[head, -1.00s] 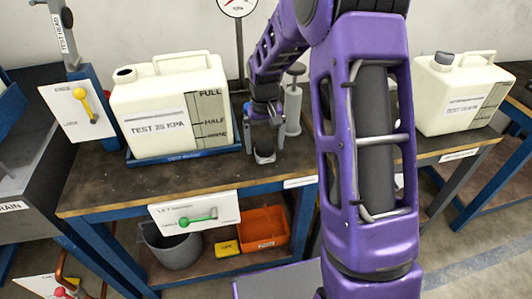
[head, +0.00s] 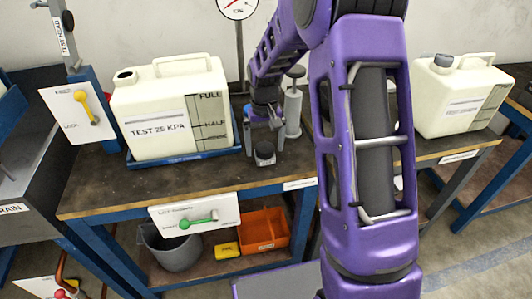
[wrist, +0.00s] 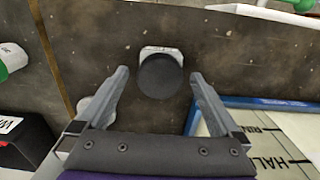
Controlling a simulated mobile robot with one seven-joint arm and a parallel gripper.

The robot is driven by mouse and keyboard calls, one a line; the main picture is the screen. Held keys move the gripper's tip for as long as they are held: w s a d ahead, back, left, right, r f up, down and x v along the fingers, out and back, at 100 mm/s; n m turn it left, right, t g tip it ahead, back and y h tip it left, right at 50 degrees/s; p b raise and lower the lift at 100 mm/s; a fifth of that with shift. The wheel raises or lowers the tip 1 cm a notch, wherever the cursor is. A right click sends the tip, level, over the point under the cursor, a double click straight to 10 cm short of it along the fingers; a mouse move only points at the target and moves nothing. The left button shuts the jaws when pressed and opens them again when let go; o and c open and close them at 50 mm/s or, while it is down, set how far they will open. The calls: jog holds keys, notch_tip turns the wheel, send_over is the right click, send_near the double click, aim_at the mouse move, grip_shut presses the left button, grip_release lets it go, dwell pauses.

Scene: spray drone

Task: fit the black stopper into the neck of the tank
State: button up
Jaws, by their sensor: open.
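The black stopper (head: 265,148) stands on the bench, right of the tank. In the wrist view the stopper (wrist: 160,76) shows as a round black top, with a pale base behind it. My gripper (head: 265,153) is low over the bench at the stopper. In the wrist view my gripper (wrist: 159,75) is open, one fingertip on each side of the stopper with gaps between. How high the tips are relative to it is hard to tell. The cream tank (head: 165,110), marked TEST 25 KPA, stands upright with its neck (head: 124,75) open at the top left.
The tank sits in a blue tray (head: 180,158). A grey pump-like cylinder (head: 293,110) stands close behind my gripper. A lever panel (head: 75,112) is left of the tank. A second, capped tank (head: 460,95) stands on another bench. The bench front (head: 150,188) is clear.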

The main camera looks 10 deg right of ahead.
aim_at(265, 147)
grip_shut()
dwell(0.6)
jog(key=shift+r, duration=0.15)
jog(key=shift+r+p, duration=2.3)
jog(key=shift+r, duration=0.55)
